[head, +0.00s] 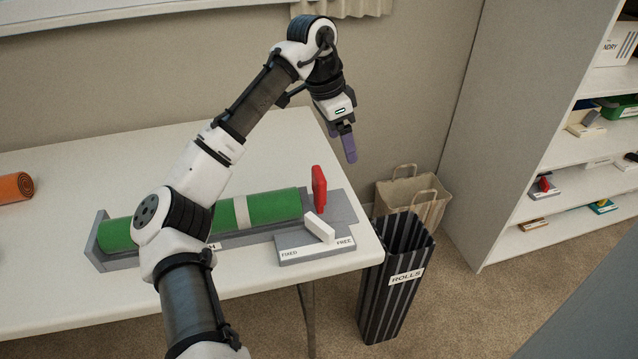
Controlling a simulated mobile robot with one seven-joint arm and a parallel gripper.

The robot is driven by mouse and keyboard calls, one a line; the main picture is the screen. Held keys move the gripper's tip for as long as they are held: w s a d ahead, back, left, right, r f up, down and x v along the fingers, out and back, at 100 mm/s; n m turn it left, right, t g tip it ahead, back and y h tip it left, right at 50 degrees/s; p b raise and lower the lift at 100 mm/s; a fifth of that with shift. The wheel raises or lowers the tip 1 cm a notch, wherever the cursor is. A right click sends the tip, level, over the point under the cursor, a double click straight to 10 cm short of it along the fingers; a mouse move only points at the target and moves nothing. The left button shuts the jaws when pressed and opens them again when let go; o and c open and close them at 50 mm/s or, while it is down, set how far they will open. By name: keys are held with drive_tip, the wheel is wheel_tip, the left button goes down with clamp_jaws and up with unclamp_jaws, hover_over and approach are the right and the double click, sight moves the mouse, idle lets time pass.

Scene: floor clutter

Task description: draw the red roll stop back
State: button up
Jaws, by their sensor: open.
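The red roll stop (319,188) is an upright red plate at the right end of the grey cradle (344,203). A green roll (272,206) with a pale band lies in the cradle, its right end close to the stop. In front, a white lever (320,229) sits on a grey block (300,254) marked FIXED and FREE; its lower end lies between the labels, nearer FREE. My gripper (349,150), with purple fingers, is raised above and to the right of the stop, apart from it. It is open and empty. My arm hides part of the roll.
A striped bin (398,290) labelled ROLLS stands by the right edge of the white table (80,205). A paper bag (412,195) stands behind it. An orange roll (15,187) lies at the table's left. Shelves (560,150) stand at the right.

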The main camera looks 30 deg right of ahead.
sight(319, 173)
drive_tip(key=w+a+r+t+y, duration=0.1)
drive_tip(key=w+a+r+y, duration=0.1)
drive_tip(key=a+y, duration=0.1)
drive_tip(key=f, duration=1.3)
drive_tip(key=shift+w+a+f, duration=0.2)
drive_tip(key=shift+a+f, duration=0.05)
drive_tip(key=shift+f, duration=0.05)
drive_tip(key=shift+c, duration=0.4)
drive_tip(key=c, duration=1.3)
drive_tip(key=d+p, duration=0.1)
drive_tip(key=d, duration=0.1)
drive_tip(key=s+d+p, duration=0.1)
drive_tip(key=d, duration=0.1)
drive_tip(key=d+p, duration=0.1)
drive_tip(key=d, duration=0.1)
drive_tip(key=shift+s+d+r+p, duration=0.1)
drive_tip(key=shift+s+d+p, duration=0.2)
drive_tip(key=shift+s, duration=0.1)
drive_tip(key=o, duration=1.4)
drive_tip(key=shift+s+d, duration=0.1)
drive_tip(key=shift+d, duration=0.1)
drive_tip(key=shift+a, duration=0.1)
